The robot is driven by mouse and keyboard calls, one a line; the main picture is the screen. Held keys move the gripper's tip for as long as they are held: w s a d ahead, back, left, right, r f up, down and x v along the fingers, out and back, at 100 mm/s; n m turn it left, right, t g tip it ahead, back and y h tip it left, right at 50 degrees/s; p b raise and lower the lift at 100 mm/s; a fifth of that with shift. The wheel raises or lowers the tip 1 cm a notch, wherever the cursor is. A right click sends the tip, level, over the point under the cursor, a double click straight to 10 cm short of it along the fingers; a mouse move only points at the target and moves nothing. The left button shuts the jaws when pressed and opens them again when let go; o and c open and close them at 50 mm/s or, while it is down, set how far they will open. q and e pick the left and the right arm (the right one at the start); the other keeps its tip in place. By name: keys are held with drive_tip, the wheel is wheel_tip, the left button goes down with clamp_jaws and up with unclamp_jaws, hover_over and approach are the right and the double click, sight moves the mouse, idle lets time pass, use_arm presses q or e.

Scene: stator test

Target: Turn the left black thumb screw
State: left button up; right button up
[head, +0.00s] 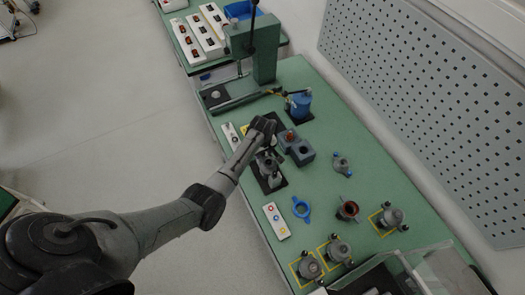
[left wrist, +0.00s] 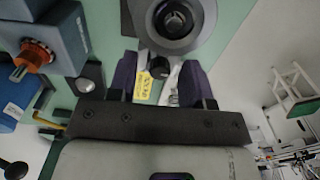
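A small black thumb screw (left wrist: 159,68) sticks out from the edge of a grey round fixture (left wrist: 176,22) in the left wrist view. My left gripper (left wrist: 158,80) has its two dark fingers apart on either side of this screw, with gaps visible, so it is open. In the head view, my left gripper (head: 263,134) is over the grey fixture (head: 269,166) on its black base plate, and the arm hides the screw. A second dark knob (left wrist: 88,78) lies left of the fingers in the wrist view. My right gripper is not in view.
A grey-blue block (head: 299,149) with an orange-brown knob (left wrist: 34,54) stands close beside the gripper. A blue cylinder (head: 300,105) and a green press (head: 262,50) stand behind. Several grey fixtures, a blue ring (head: 301,207) and a white button strip (head: 276,221) are nearer. The green table (head: 375,175) is clear at right.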

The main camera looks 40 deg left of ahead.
use_arm(q)
clamp_jaws()
drive_tip(key=shift+r+m+p, duration=0.2)
drive_tip(key=shift+m+p, duration=0.6)
drive_tip(key=shift+p, duration=0.2)
drive_tip(key=shift+f+m, duration=0.2)
drive_tip(key=shift+m, duration=0.6)
drive_tip(key=shift+o, duration=0.2)
unclamp_jaws()
